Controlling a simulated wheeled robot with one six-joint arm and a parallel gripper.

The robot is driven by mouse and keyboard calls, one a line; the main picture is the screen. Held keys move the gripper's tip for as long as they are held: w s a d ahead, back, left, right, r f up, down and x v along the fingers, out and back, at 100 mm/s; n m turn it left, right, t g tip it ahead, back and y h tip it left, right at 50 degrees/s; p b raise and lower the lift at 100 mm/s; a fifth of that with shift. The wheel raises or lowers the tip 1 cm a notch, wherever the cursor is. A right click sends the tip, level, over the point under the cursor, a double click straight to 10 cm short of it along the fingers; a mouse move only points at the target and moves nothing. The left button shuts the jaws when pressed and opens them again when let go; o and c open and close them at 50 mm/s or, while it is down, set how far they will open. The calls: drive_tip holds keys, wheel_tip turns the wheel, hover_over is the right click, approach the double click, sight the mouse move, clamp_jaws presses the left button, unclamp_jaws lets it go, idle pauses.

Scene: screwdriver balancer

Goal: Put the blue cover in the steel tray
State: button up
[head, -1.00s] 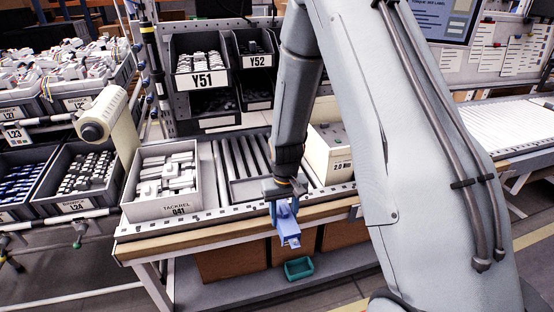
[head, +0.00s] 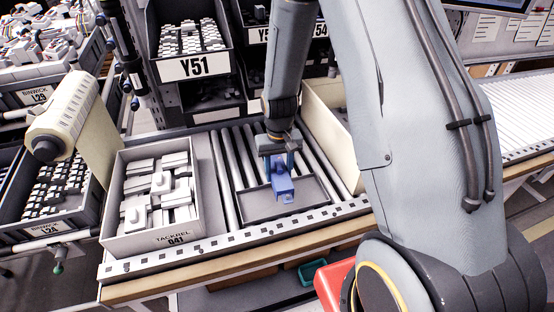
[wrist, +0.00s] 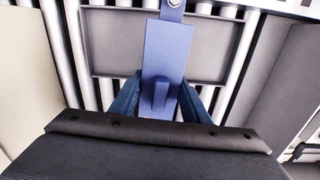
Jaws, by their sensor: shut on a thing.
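The blue cover (head: 284,188) is held in my gripper (head: 278,163), which is shut on it. In the wrist view the cover (wrist: 166,50) is a long blue plate with a raised rib, between the two blue fingers of my gripper (wrist: 160,98). The steel tray (head: 253,207) is a shallow grey rectangle lying on the roller conveyor. It also shows in the wrist view (wrist: 110,62), behind the cover. The cover is over the tray in both views. I cannot tell how high it is above the tray floor.
A grey bin labelled TACKREL 041 (head: 112,212) with white parts stands left of the rollers. A cream box (head: 325,115) stands right of the tray. Dark bin Y51 (head: 188,70) is behind. Bare rollers (head: 225,165) lie beside the tray.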

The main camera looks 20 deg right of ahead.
sight(282, 178)
drive_tip(key=shift+s+r+m, duration=0.1)
drive_tip(key=shift+r+m, duration=0.3)
drive_tip(key=shift+m, duration=0.3)
drive_tip(key=s+r+m+b, duration=0.1)
drive_tip(key=m, duration=0.1)
drive_tip(key=s+r+m+b, duration=0.1)
drive_tip(key=m, duration=0.1)
drive_tip(key=shift+s+m, duration=0.2)
drive_tip(key=shift+m, duration=0.1)
drive_tip(key=shift+s+r+m+b, duration=0.15)
drive_tip(key=shift+s+r+m, duration=0.15)
drive_tip(key=shift+m, duration=0.25)
drive_tip(key=shift+s+r+m+b, duration=0.15)
drive_tip(key=shift+s+m, duration=0.15)
drive_tip(key=shift+m, duration=0.25)
wheel_tip(282, 178, down, 7)
drive_tip(key=b, duration=0.5)
drive_tip(key=shift+s+f+b, duration=0.2)
drive_tip(key=shift+f+b, duration=0.15)
drive_tip(key=shift+f, duration=0.35)
clamp_jaws()
drive_tip(key=o, duration=1.5)
unclamp_jaws()
drive_tip(key=shift+w, duration=0.1)
drive_tip(key=shift+r, duration=0.1)
